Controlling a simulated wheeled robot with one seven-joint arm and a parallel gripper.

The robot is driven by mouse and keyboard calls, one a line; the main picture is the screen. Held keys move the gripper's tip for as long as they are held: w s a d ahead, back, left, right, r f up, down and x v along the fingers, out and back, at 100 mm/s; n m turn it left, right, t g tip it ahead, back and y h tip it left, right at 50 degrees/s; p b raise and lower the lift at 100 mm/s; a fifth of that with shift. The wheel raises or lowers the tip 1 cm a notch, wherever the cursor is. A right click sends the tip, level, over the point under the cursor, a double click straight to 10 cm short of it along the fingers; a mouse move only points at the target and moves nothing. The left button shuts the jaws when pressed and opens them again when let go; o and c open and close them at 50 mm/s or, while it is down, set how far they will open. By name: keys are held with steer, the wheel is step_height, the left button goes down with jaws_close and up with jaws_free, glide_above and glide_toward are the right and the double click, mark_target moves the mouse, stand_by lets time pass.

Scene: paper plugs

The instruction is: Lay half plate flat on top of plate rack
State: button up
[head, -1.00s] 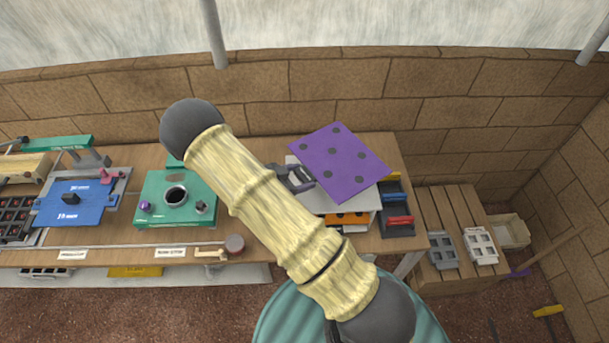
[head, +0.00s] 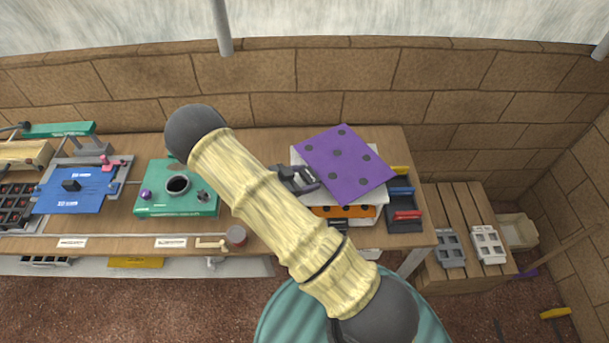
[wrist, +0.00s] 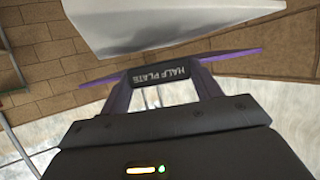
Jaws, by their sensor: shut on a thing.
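The half plate (head: 345,162) is a purple sheet with several dark dots. In the head view it is over the white top of the plate rack (head: 372,199), turned at an angle to it, and hides most of that top. My gripper (head: 309,179) is at its left edge, shut on its dark tab. In the wrist view the tab (wrist: 160,76) reads "HALF PLATE" and sits between my gripper's fingers (wrist: 163,92). The purple sheet shows edge-on behind it. I cannot tell whether the sheet touches the rack. An orange dotted panel (head: 360,211) shows at the rack's front.
A dark tray with yellow, blue and red handles (head: 405,215) stands close right of the rack. A green box (head: 165,203) and a blue board (head: 85,192) are on the table to the left. A slatted bench (head: 465,206) is at the right. My arm hides the middle of the table.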

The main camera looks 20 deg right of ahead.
mark_target(304, 184)
steer(key=shift+f+b, duration=0.45)
steer(key=shift+f, duration=0.7)
steer(key=shift+f+b, duration=0.5)
steer(key=shift+f, duration=0.1)
steer(key=o, duration=1.2)
steer(key=shift+a, duration=0.1)
steer(key=b+v, duration=0.6)
steer(key=v, duration=1.1)
steer(key=shift+s+r, duration=0.1)
steer(key=shift+r, duration=0.05)
